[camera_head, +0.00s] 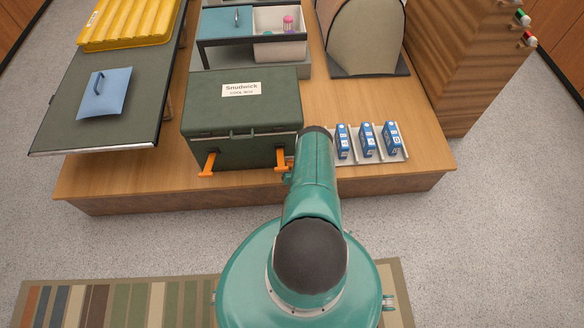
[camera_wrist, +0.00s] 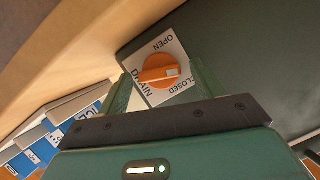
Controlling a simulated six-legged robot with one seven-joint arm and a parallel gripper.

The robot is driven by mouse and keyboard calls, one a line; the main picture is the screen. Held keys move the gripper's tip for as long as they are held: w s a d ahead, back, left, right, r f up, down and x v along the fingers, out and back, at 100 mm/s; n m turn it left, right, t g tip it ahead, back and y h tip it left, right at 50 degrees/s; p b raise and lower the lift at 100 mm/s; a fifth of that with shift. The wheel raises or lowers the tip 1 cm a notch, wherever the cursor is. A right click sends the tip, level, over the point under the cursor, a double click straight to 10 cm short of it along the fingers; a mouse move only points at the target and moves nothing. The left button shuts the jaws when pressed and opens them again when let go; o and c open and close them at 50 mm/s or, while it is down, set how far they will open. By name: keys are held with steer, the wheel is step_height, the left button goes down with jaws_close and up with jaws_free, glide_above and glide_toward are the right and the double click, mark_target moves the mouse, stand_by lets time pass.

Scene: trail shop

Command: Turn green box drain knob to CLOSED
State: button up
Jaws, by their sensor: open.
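The green box (camera_head: 225,152), labelled "Snudwick COOL BOX", stands closed on the wooden platform. In the wrist view its dark green wall (camera_wrist: 235,60) carries an orange drain knob (camera_wrist: 153,69) on a white plate (camera_wrist: 183,46) marked OPEN, DRAIN and CLOSED. The knob's pale mark faces right in the picture, between the OPEN and CLOSED words. My gripper (camera_wrist: 161,77) is open, with one green finger on each side of the knob. I cannot tell whether the fingers touch it. In the head view my arm hides the knob and most of my gripper.
Blue-and-white cartons (camera_head: 367,141) stand in a pale tray (camera_head: 400,153) just right of my arm. Orange latches (camera_head: 208,163) hang on the box front. A dark table (camera_head: 65,125) is at left, a tan arched pack (camera_head: 365,40) behind. Open floor lies in front.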

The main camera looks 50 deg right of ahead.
steer(key=c, duration=1)
steer(key=shift+s+d+f+m+t+y, duration=0.1)
steer(key=shift+m+t+y, duration=0.15)
steer(key=shift+m+t, duration=0.5)
steer(key=shift+d+m+t+y, duration=0.1)
steer(key=shift+m+t+y, duration=0.25)
steer(key=shift+m, duration=0.7)
steer(key=o, duration=1)
steer(key=shift+a, duration=0.1)
steer(key=v, duration=1.3)
steer(key=shift+s+a, duration=0.2)
steer(key=shift+s, duration=0.15)
